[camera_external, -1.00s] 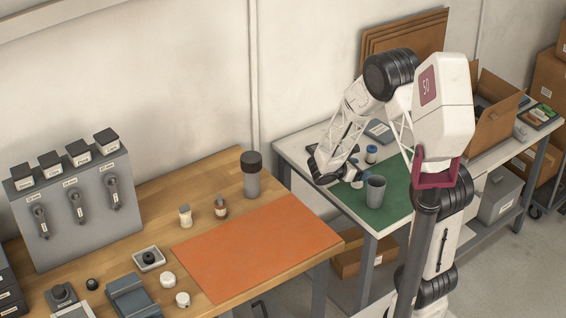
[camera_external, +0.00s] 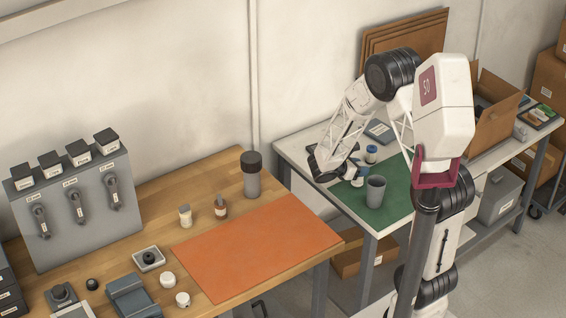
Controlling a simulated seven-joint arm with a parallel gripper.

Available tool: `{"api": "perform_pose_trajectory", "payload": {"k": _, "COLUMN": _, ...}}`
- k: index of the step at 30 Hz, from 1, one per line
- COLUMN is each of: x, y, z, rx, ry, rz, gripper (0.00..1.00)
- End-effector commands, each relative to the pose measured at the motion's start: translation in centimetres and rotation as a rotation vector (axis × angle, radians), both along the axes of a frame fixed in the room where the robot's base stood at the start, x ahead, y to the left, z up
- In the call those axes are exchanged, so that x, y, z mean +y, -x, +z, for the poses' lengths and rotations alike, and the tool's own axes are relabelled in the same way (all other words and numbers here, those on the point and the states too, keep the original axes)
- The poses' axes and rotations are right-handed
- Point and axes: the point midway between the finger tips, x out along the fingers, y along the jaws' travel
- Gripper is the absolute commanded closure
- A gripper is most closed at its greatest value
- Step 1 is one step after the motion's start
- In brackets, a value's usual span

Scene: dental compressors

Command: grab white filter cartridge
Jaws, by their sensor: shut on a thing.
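My gripper (camera_external: 350,177) is over the left part of the green mat on the white table, pointing down. It is shut on a small white thing with some blue (camera_external: 359,178), which I take to be the white filter cartridge; the fingers hide much of it. I cannot tell whether it touches the mat. A similar small white jar with a blue cap (camera_external: 371,154) stands just behind and to the right, apart from the gripper.
A grey cup (camera_external: 375,192) stands close in front of the gripper on the green mat (camera_external: 392,205). A grey-blue flat device (camera_external: 380,131) lies behind. An open cardboard box (camera_external: 492,113) stands to the right. The wooden table with an orange mat (camera_external: 255,250) is on the left.

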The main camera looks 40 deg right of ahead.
Motion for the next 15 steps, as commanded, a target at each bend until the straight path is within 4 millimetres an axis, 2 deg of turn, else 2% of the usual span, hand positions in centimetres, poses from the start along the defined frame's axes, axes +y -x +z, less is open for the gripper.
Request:
{"api": "perform_pose_trajectory", "payload": {"k": 5, "x": 0.0, "y": 0.0, "z": 2.0, "rx": -0.003, "ry": 0.000, "rz": -0.001, "gripper": 0.77}}
{"api": "perform_pose_trajectory", "payload": {"k": 15, "x": 0.0, "y": 0.0, "z": 8.4, "rx": -0.004, "ry": -0.001, "rz": -0.001, "gripper": 0.77}}
